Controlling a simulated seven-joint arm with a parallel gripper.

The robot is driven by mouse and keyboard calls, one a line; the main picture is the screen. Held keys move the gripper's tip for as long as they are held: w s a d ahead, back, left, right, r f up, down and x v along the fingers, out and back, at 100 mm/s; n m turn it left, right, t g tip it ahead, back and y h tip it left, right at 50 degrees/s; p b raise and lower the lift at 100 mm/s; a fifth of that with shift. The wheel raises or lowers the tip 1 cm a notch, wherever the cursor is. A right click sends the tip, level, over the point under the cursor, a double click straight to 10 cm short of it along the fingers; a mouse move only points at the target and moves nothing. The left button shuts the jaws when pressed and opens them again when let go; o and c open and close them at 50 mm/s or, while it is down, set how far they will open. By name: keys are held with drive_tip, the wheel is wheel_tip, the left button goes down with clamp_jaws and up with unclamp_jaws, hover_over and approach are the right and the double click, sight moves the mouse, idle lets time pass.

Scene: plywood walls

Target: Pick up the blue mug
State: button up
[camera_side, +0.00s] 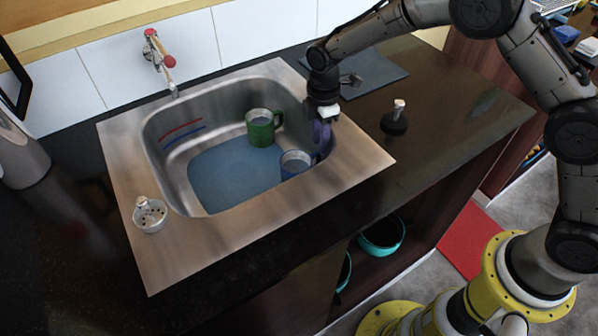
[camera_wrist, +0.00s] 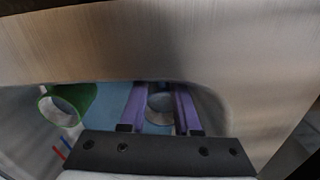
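The blue mug (camera_side: 291,172) stands in the sink near its front right wall, its opening facing up. In the wrist view the rim and inside of a mug, apparently the blue one (camera_wrist: 160,102), show between the two purple fingers. My gripper (camera_side: 322,140) points down over the right side of the sink, just above and to the right of the blue mug. In the wrist view my gripper (camera_wrist: 158,92) is open, with a clear gap between its fingers. No contact with the mug is visible. Part of the mug is hidden by the near sink edge and fingers.
A green mug (camera_side: 260,132) stands farther back in the sink; it also shows at left in the wrist view (camera_wrist: 70,104). The sink's metal rim (camera_side: 352,165) is close to my gripper. The faucet (camera_side: 160,60) is at the back. A black-based stopper (camera_side: 394,124) sits on the right counter.

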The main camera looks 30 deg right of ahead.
sight(302, 170)
drive_tip(key=shift+f, duration=2)
clamp_jaws()
drive_tip(key=shift+r, duration=0.1)
